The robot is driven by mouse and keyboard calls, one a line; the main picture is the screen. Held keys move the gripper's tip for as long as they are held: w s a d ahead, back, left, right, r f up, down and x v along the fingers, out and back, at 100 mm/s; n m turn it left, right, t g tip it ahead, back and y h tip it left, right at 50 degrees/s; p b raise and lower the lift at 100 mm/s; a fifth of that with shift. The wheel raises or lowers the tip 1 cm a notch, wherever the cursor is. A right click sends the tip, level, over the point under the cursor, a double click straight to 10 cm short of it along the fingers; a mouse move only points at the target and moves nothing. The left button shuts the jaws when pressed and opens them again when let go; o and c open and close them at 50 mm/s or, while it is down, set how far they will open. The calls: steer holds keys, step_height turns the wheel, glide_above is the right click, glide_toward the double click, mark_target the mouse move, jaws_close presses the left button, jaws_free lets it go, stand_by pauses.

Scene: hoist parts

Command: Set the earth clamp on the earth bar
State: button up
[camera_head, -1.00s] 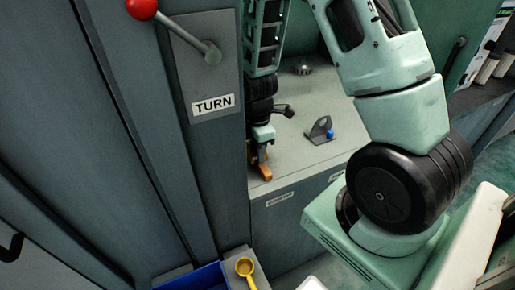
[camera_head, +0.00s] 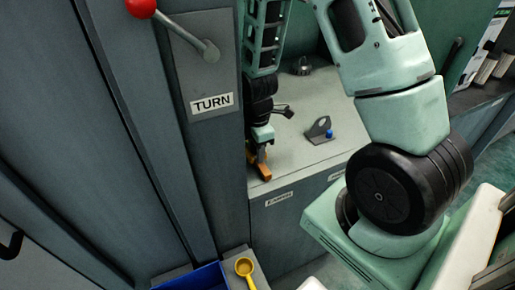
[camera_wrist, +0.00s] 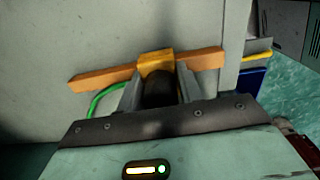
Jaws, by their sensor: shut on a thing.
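The earth bar, a copper-orange bar, runs across the wrist view (camera_wrist: 95,79) in front of a grey panel; its end also shows in the head view (camera_head: 265,175). The earth clamp (camera_wrist: 156,63), with a yellow-orange top, overlaps the middle of the bar in the wrist view. I cannot tell whether it is fully seated. My gripper (camera_wrist: 160,87) is shut on the clamp, with a dark part between its fingers. In the head view my gripper (camera_head: 259,147) points down at the counter's left front edge. A green cable (camera_wrist: 103,98) curves left of the fingers.
A grey cabinet with a TURN plate (camera_head: 213,103) and a red-knobbed lever (camera_head: 141,7) stands close left of my arm.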

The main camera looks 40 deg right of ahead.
steer(key=shift+s+a+f, duration=0.1)
steer(key=shift+s+f, duration=0.1)
steer(key=shift+f, duration=0.3)
steer(key=shift+s+f, duration=0.15)
steer(key=shift+f, duration=0.35)
steer(key=o, duration=1.2)
steer(key=shift+w+r, duration=0.2)
steer(key=shift+r, duration=0.3)
steer(key=r, duration=1.2)
steer(key=r+p, duration=0.1)
steer(key=r, duration=0.5)
steer(key=shift+w+d+r, duration=0.2)
steer(key=shift+w+r, duration=0.05)
